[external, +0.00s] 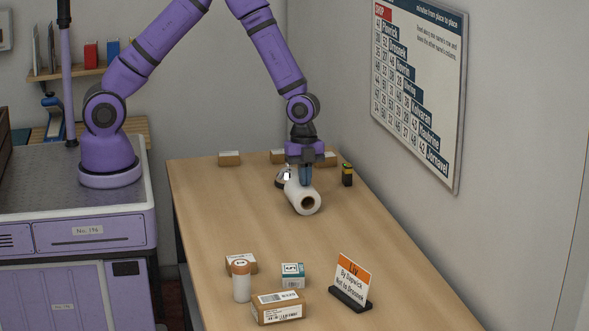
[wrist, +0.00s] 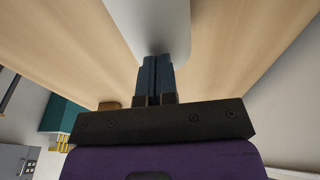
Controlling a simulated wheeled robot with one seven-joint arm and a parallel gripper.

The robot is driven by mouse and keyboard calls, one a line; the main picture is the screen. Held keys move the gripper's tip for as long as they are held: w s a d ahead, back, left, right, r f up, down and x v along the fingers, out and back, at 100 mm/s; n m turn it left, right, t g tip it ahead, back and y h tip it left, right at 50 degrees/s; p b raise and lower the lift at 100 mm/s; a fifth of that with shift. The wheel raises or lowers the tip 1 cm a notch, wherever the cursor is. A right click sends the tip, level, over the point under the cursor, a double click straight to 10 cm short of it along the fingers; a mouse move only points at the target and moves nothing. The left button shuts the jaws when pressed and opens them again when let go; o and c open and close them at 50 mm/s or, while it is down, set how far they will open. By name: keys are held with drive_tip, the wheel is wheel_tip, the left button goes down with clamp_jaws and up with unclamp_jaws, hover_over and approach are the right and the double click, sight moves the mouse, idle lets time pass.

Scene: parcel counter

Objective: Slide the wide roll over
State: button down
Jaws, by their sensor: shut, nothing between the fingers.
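The wide roll (external: 305,197) is white with a brown core and lies on its side on the wooden counter, its open end facing the camera. My gripper (external: 305,182) points down at the roll's far part, fingers shut with nothing between them. In the external view the fingers overlap the roll's far end; I cannot tell whether they touch it. In the wrist view the shut dark fingers (wrist: 155,75) stand in front of a white surface (wrist: 155,25), which looks like the roll.
A dark and white object (external: 282,178) sits left of the roll, and a black and yellow one (external: 347,174) right of it. Boxes (external: 279,306), a white bottle (external: 241,281) and a sign (external: 351,282) stand in front. Counter between is clear.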

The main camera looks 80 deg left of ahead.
drive_tip(key=shift+r, duration=0.2)
drive_tip(key=a, duration=1.1)
drive_tip(key=shift+a+r, duration=0.15)
drive_tip(key=shift+a, duration=0.2)
drive_tip(key=shift+r, duration=0.1)
drive_tip(key=s+a+r+n+t+y, duration=0.1)
drive_tip(key=s+a+r+n, duration=0.4)
drive_tip(key=r, duration=0.7)
drive_tip(key=s+r+n+t+y, duration=0.2)
drive_tip(key=s+r+n, duration=0.2)
drive_tip(key=s+r, duration=0.5)
drive_tip(key=s+a+r+n+t, duration=0.1)
drive_tip(key=s+r+n, duration=0.3)
drive_tip(key=s+r, duration=0.2)
drive_tip(key=s+a+r+n+t+h, duration=0.1)
drive_tip(key=s+r+n, duration=0.4)
drive_tip(key=s, duration=0.6)
drive_tip(key=shift+s+a+r, duration=0.2)
drive_tip(key=shift+s+r, duration=0.1)
drive_tip(key=shift+r, duration=0.2)
idle(1.9)
